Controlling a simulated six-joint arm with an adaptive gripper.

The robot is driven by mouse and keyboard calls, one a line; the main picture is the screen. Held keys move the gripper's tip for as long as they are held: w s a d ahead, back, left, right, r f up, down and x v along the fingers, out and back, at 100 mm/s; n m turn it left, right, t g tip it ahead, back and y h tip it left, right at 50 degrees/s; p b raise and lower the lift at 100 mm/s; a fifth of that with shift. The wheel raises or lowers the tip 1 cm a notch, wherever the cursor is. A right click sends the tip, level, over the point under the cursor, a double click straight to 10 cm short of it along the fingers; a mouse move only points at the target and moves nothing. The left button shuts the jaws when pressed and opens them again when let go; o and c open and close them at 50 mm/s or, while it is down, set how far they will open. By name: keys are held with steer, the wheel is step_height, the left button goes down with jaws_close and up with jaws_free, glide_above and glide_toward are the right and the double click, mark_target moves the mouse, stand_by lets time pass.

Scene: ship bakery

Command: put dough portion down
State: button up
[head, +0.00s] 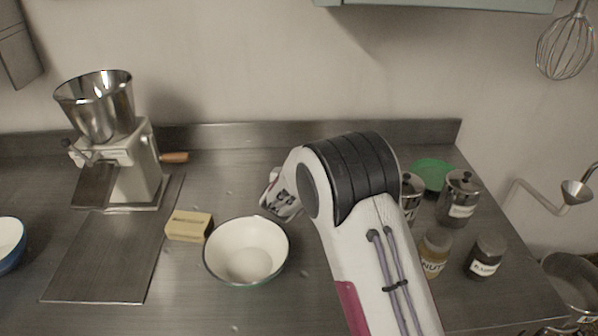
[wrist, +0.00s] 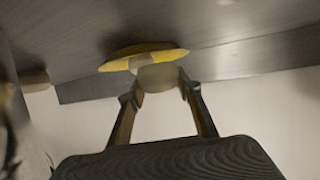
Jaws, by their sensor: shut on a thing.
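In the wrist view, my gripper (wrist: 160,84) is shut on a pale, rounded lump, the dough portion (wrist: 158,77). The lump sits between the two fingertips. A shallow yellow dish (wrist: 115,62) lies on the metal counter just beyond the lump and partly behind it. I cannot tell whether the lump touches the dish. In the head view, my arm hides the fingers, the dough portion and the yellow dish.
A white bowl (head: 218,268) stands front centre, with a yellow block (head: 189,226) beside it. A grinder (head: 118,150) stands left. Jars (head: 486,258) and a green plate (head: 432,170) are on the right. The counter between grinder and arm is mostly clear.

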steer(key=shift+f, duration=0.5)
steer(key=shift+f, duration=0.15)
steer(key=o, duration=1.2)
steer(key=shift+v, duration=0.95)
steer(key=shift+s+a+r, duration=0.1)
steer(key=shift+s+r, duration=0.05)
steer(key=shift+r, duration=1.15)
steer(key=shift+s+d+r, duration=0.1)
steer(key=shift+s+r, duration=0.1)
steer(key=shift+r, duration=1.05)
steer(key=shift+s+a+r, duration=0.1)
steer(key=shift+s+r, duration=0.05)
steer(key=shift+r, duration=1.15)
